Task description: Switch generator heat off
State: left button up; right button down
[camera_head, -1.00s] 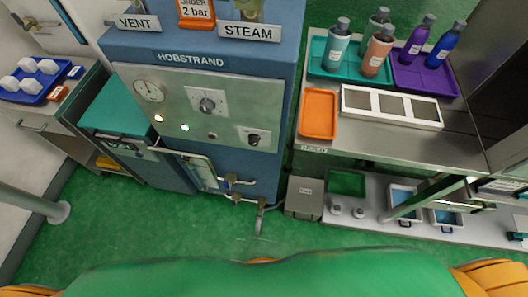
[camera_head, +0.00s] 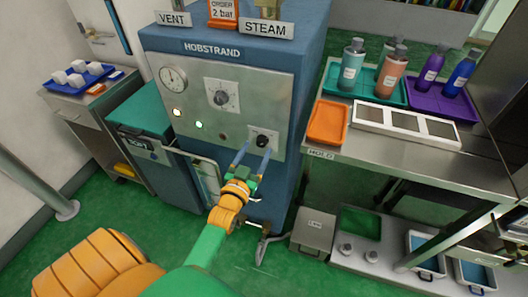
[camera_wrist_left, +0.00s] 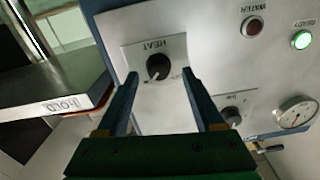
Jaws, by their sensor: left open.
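The blue generator (camera_head: 315,95) marked HOBSTRAND has a grey front panel with a gauge (camera_head: 173,76), lamps and two black knobs. The heat knob (camera_head: 262,140) is at the panel's lower right; in the left wrist view the black knob (camera_wrist_left: 158,67) sits on a plate marked HEAT. My left gripper (camera_head: 254,152) is open, with its two fingers pointing at the panel on either side of the heat knob. In the wrist view the fingers (camera_wrist_left: 155,85) frame the knob with a gap on both sides. My right gripper is not in view.
The pressure knob (camera_head: 221,97) is up and left of the heat knob. The red water lamp (camera_wrist_left: 252,27) and lit green ready lamp (camera_wrist_left: 301,40) show in the wrist view. A steel table (camera_head: 400,150) with an orange tray (camera_head: 327,122) stands close on the right.

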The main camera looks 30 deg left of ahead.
pick_arm(q)
jog(key=shift+x, duration=0.85)
jog(key=shift+d+r, duration=0.1)
grip_shut()
